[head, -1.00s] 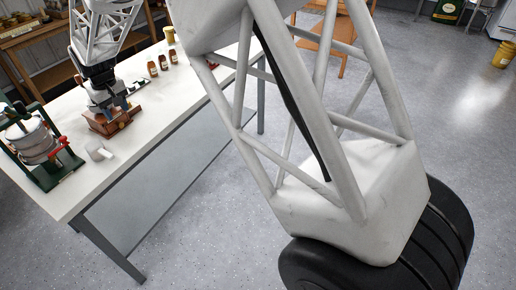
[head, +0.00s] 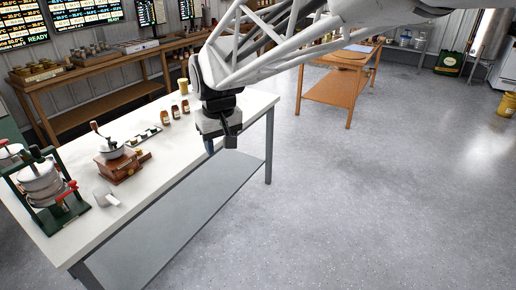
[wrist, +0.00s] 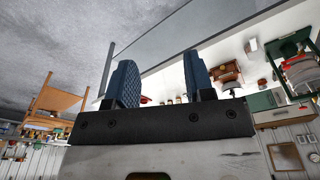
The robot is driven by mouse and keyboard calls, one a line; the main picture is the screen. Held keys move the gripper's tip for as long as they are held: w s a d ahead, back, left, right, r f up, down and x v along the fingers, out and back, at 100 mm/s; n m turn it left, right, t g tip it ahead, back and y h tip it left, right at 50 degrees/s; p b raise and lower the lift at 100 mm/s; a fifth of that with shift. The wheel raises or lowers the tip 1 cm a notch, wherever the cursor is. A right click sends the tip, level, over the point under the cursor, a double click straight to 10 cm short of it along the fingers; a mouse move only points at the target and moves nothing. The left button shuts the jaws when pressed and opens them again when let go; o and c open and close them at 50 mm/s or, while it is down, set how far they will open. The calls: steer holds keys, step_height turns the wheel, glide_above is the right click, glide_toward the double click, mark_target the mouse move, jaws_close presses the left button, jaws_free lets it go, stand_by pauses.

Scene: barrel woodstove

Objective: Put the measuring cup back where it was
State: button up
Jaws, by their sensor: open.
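A small pale cup-like piece with a stub handle (head: 106,198), which looks like the measuring cup, lies on the white table between the green press and the wooden grinder. It also shows as a small pale shape in the wrist view (wrist: 252,46). It seems tipped on its side, but it is too small to be sure. My gripper (head: 221,147) hangs by the table's front edge, well to the right of the cup. In the wrist view its blue fingers (wrist: 160,80) are apart with nothing between them.
The wooden grinder (head: 122,166) and green press (head: 45,192) stand on the white table (head: 85,238). Behind the grinder is a dark tray with small pieces (head: 144,136). Several brown jars (head: 174,111) stand near the far end. Open floor (head: 350,210) lies to the right.

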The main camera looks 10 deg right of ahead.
steer(key=s+d+f+m, duration=0.1)
steer(key=s+d, duration=0.3)
steer(key=s, duration=0.3)
steer(key=s+d+f+m, duration=0.1)
steer(key=s+d, duration=0.3)
steer(key=s, duration=0.4)
steer(key=s+d+m+t, duration=0.1)
steer(key=s+d, duration=0.4)
steer(key=s, duration=0.3)
steer(key=shift+f+m+h, duration=0.3)
steer(key=shift+f, duration=0.1)
